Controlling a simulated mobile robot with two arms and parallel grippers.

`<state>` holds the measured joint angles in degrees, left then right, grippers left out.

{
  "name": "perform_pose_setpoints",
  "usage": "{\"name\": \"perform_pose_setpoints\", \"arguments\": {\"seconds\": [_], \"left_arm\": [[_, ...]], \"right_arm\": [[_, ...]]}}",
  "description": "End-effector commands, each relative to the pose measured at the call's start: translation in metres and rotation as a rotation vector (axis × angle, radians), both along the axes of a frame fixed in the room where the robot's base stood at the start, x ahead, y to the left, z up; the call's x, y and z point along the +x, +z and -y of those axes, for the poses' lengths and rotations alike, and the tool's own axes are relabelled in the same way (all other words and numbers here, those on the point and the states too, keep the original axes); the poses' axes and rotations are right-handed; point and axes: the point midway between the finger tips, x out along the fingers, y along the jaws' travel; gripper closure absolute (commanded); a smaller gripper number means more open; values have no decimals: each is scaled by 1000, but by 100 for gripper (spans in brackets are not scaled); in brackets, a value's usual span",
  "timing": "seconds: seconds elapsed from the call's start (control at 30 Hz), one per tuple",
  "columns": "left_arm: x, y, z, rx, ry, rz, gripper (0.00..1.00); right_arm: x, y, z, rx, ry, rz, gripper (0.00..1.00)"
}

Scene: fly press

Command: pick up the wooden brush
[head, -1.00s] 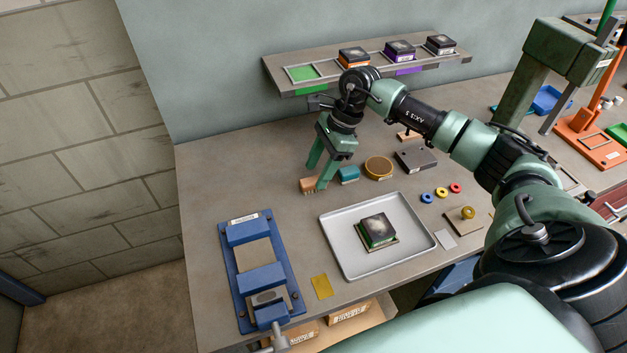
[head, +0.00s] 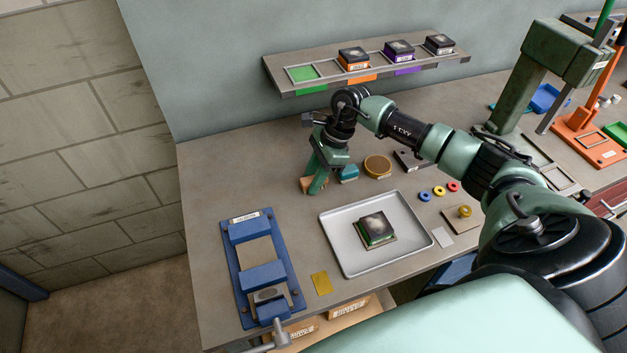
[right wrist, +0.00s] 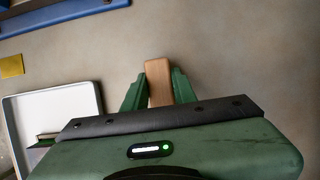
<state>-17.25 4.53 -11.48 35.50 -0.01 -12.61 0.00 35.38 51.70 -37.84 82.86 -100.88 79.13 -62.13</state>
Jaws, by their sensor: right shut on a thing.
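The wooden brush (head: 306,184) is at the back left of the bench, mostly hidden behind my right gripper (head: 314,186) in the head view. In the right wrist view the brush (right wrist: 158,80) shows as a plain tan wooden block between the two green fingers of my right gripper (right wrist: 158,88). The fingers are shut on its sides. I cannot tell whether the brush touches the bench or is just above it. My left gripper is not in view.
A teal block (head: 348,173) and a round tan-topped tin (head: 378,166) stand just right of the gripper. A grey tray (head: 345,262) holding a dark boxed part lies in front. A blue fixture (head: 262,275) is front left. A shelf (head: 330,84) hangs behind.

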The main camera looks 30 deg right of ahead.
Motion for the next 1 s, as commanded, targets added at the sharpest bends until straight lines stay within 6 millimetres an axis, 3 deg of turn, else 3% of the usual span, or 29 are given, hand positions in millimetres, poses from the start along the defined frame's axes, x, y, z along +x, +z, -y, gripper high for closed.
{"name": "perform_pose_setpoints", "arguments": {"seconds": [0.17,0.37,0.8,1.0], "left_arm": [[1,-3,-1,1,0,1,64],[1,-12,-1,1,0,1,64],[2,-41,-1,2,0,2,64],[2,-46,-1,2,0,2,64]], "right_arm": [[1,7,0,-1,0,2,100],[2,34,1,-2,0,7,100],[1,155,0,1,0,7,100],[1,188,0,1,0,3,100]]}}
